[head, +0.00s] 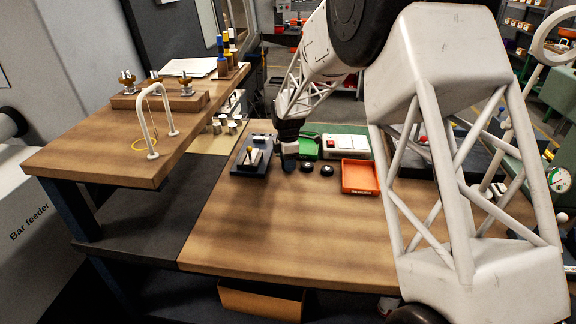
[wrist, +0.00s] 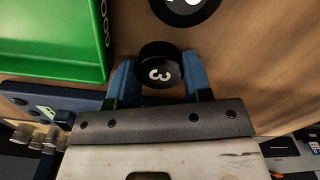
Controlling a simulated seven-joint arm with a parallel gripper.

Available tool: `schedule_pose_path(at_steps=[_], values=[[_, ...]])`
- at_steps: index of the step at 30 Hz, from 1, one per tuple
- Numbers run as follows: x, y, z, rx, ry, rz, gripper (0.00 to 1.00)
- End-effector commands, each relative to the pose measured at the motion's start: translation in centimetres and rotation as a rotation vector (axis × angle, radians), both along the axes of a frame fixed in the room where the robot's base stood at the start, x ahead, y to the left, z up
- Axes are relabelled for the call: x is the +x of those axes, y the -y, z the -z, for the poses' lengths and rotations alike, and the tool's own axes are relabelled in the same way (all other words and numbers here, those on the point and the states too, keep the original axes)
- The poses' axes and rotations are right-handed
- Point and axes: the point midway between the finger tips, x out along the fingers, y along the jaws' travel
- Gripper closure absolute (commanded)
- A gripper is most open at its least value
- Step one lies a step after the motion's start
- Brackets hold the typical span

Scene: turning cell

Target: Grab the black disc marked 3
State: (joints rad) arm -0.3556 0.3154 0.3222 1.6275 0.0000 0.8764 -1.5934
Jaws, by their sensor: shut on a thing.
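The black disc marked 3 (wrist: 159,70) sits between the two blue fingers of my gripper (wrist: 159,82) in the wrist view. Its white number faces the camera, and the fingers are shut on its sides. In the head view my gripper (head: 289,178) points down over the wooden bench, left of two dark discs; the held disc is hidden there. I cannot tell whether the held disc touches the bench. Another black disc (wrist: 185,8) with a white mark, cut off by the frame, lies just beyond it in the wrist view.
A green tray (head: 308,148) stands behind my gripper and shows in the wrist view (wrist: 50,72). The two dark discs (head: 307,167) (head: 327,171) lie left of an orange tray (head: 360,189). A blue-grey fixture (head: 250,168) stands to the left. The bench front is clear.

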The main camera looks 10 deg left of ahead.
Motion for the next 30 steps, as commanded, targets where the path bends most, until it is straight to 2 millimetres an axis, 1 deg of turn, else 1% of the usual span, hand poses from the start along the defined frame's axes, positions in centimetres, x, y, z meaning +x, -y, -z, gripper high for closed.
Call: schedule_pose_path(at_steps=[6, 11, 14, 20, 22, 26, 30], values=[[0.0, 0.0, -0.1, 0.0, 0.001, 0.0, 0.84], [0.0, 0.0, -0.6, 0.0, 0.001, 0.0, 0.84], [0.0, 0.0, -1.4, 0.0, 0.001, 0.0, 0.84], [0.0, 0.0, -3.9, 0.001, 0.003, 0.0, 0.84], [-0.9, 0.3, -3.7, 0.0, -0.001, 0.0, 0.84], [-2.5, 0.9, -3.9, 0.0, 0.001, 0.0, 0.84], [-4.5, 1.6, -4.0, 0.0, 0.0, 0.0, 0.84]])
